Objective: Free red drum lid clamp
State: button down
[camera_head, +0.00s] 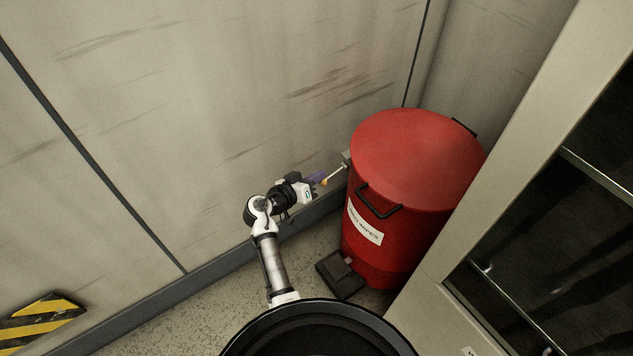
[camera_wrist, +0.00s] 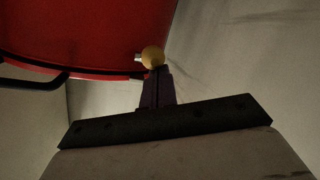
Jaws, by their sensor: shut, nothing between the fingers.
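The red drum (camera_head: 375,225) stands in the wall corner, with its red lid (camera_head: 415,155) on top. The lid clamp (camera_head: 340,169) is on the drum's left rim, a small metal bracket with a pale lever ending in a yellow knob (camera_head: 325,182). In the wrist view the yellow knob (camera_wrist: 152,57) is at the fingertips, with the red drum (camera_wrist: 85,35) behind. My gripper (camera_head: 319,178) is shut, with nothing held; its dark purple fingers (camera_wrist: 157,88) end right at the knob. I cannot tell whether they touch it. Most of the lever is hidden in the wrist view.
A black handle (camera_head: 378,204) sticks out of the drum's front, above a white label (camera_head: 364,223). A black foot pedal (camera_head: 340,274) is at its base. A cabinet (camera_head: 500,220) stands close on the right. The wall (camera_head: 220,90) is close behind my arm.

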jog(key=shift+f+b, duration=1.1)
jog(key=shift+b, duration=0.25)
jog(key=shift+d+f, duration=0.15)
jog(key=shift+f, duration=0.15)
jog(key=shift+r, duration=0.1)
